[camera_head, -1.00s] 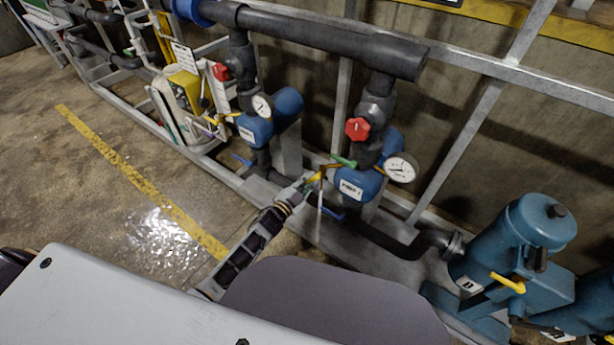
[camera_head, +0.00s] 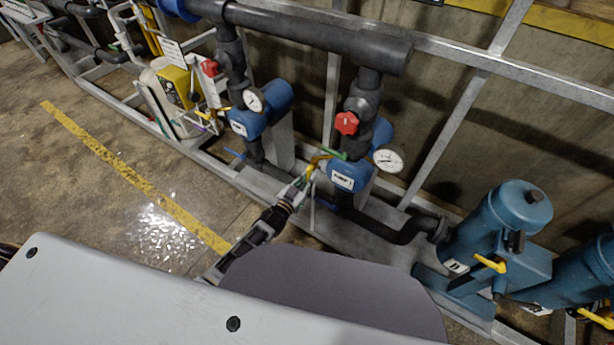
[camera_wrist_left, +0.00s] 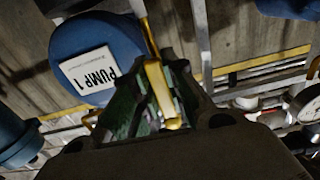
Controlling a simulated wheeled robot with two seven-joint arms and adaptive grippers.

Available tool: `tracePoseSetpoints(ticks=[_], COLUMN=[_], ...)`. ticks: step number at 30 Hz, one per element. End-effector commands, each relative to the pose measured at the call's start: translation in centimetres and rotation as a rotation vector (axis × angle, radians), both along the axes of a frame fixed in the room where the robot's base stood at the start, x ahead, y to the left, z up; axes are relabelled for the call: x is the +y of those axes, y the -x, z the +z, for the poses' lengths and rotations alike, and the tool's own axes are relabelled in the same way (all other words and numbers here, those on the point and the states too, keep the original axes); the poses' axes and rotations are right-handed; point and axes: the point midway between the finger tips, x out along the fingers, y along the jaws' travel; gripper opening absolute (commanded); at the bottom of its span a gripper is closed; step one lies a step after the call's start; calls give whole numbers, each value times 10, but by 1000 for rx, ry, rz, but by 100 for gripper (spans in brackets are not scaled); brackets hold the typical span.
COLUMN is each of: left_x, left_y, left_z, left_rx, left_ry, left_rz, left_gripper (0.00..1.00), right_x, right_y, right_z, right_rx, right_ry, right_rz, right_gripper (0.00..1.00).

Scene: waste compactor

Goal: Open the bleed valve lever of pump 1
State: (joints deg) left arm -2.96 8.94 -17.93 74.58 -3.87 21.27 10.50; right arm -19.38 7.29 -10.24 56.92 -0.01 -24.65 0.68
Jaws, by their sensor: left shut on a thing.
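Pump 1 (camera_head: 352,176) is a blue pump with a white label, under a vertical dark pipe with a red valve handle. Its blue body (camera_wrist_left: 95,38) and the label "PUMP 1" (camera_wrist_left: 88,75) are upside down in the left wrist view. A yellow lever (camera_head: 317,162) sticks out on the pump's left side. My left gripper (camera_head: 305,181) is shut on this lever near its outer end. In the left wrist view the yellow lever (camera_wrist_left: 157,85) passes between the dark green fingers, which partly hide it. My right gripper is not in view.
A green handle (camera_head: 334,153) sits just above the yellow lever, and a round gauge (camera_head: 388,159) is to the pump's right. Another blue pump (camera_head: 248,122) stands to the left. Blue canisters (camera_head: 503,222) stand at the right. Floor at left is open.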

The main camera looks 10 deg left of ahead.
Motion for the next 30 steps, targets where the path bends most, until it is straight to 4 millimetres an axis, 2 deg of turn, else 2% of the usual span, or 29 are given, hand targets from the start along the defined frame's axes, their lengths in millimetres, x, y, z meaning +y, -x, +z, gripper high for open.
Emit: tracePoseSetpoints(ticks=[15,16,20,30], left_x=[-1,-1,-1,-1], left_y=[1,1,1,1], left_z=[-2,-2,-1,0], left_rx=[13,13,12,10], left_ry=[28,28,28,25], left_rz=[0,0,0,0], left_gripper=[0,18,34,37], right_x=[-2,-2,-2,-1], right_y=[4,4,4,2], right_z=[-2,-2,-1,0], right_rx=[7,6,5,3], right_ry=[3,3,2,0], right_rz=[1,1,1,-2], right_gripper=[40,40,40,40])
